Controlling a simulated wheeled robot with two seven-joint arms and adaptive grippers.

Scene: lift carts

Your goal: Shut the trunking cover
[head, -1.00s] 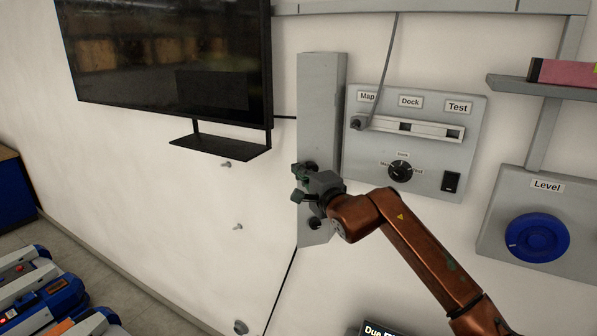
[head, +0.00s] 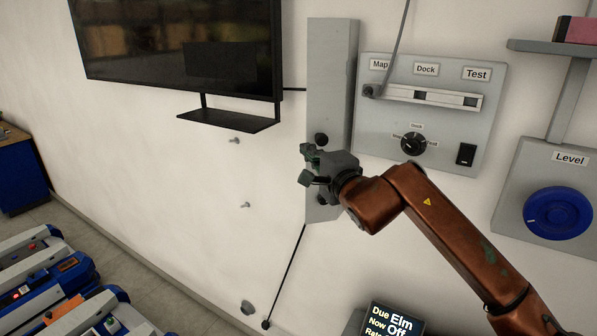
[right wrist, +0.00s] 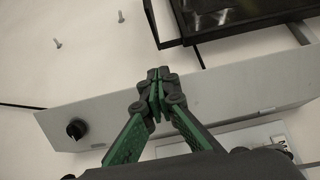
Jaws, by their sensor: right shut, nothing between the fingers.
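The trunking (head: 330,75) is a tall grey strip on the wall, left of the control panel. My right gripper (head: 308,165) is shut and empty, in front of the lower trunking, pointing left. In the right wrist view its fingertips (right wrist: 155,86) meet over the grey trunking (right wrist: 225,92), with a black knob (right wrist: 76,129) to the left. Contact is unclear.
A control panel (head: 430,135) with a dial and switch is close on the right. A black screen (head: 180,45) with a small shelf (head: 229,120) is on the left. Wall pegs (head: 235,140) stick out below it. A black cable (head: 286,275) runs down from the trunking.

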